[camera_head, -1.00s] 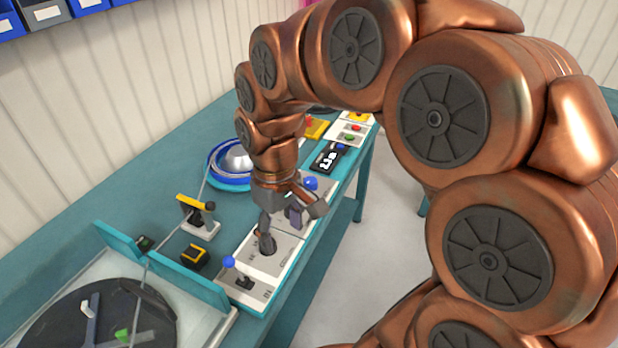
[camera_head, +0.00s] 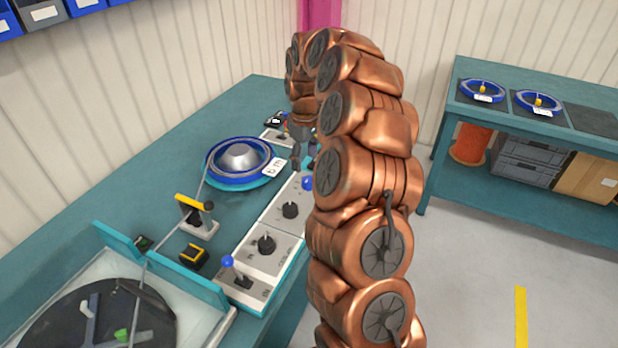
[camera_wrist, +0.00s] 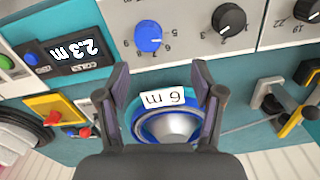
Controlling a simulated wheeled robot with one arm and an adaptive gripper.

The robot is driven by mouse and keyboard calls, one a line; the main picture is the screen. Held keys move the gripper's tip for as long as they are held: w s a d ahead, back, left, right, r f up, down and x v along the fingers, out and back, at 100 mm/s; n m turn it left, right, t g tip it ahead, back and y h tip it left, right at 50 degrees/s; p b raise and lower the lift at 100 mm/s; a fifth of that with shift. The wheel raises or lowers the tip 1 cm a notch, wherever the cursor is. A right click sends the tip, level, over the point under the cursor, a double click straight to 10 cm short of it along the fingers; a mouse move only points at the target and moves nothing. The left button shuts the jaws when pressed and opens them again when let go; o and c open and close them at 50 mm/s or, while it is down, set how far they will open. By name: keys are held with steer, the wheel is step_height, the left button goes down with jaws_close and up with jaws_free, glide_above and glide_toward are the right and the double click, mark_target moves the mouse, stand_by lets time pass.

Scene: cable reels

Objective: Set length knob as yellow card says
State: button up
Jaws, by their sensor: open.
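My gripper (camera_wrist: 160,72) is open and empty, high over the bench; in the head view it (camera_head: 303,158) is beyond the control panel's near part. The wrist view is upside down. A blue knob (camera_wrist: 148,36) with a number scale sits on the panel, ahead of and apart from my fingertips; it also shows in the head view (camera_head: 307,183). Black knobs (camera_wrist: 229,19) and (camera_wrist: 308,11) are beside it. A black display (camera_wrist: 77,60) reads 2.3 m. A white card (camera_wrist: 163,98) reading 6 m lies on the blue reel (camera_wrist: 177,126) between my fingers. I see no clearly yellow card.
A yellow-handled clamp (camera_head: 196,215) and a yellow-black box (camera_head: 194,256) stand left of the panel. A blue-ball lever (camera_head: 228,262) is at its near end. Another table (camera_head: 540,140) holds tagged reels.

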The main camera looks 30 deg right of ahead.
mark_target(309, 179)
steer(key=shift+w+d+f, duration=0.2)
steer(key=shift+d+f, duration=0.4)
steer(key=shift+d, duration=0.25)
steer(key=shift+f+p, duration=1.05)
steer(key=shift+f, duration=2.65)
steer(key=c, duration=1.1)
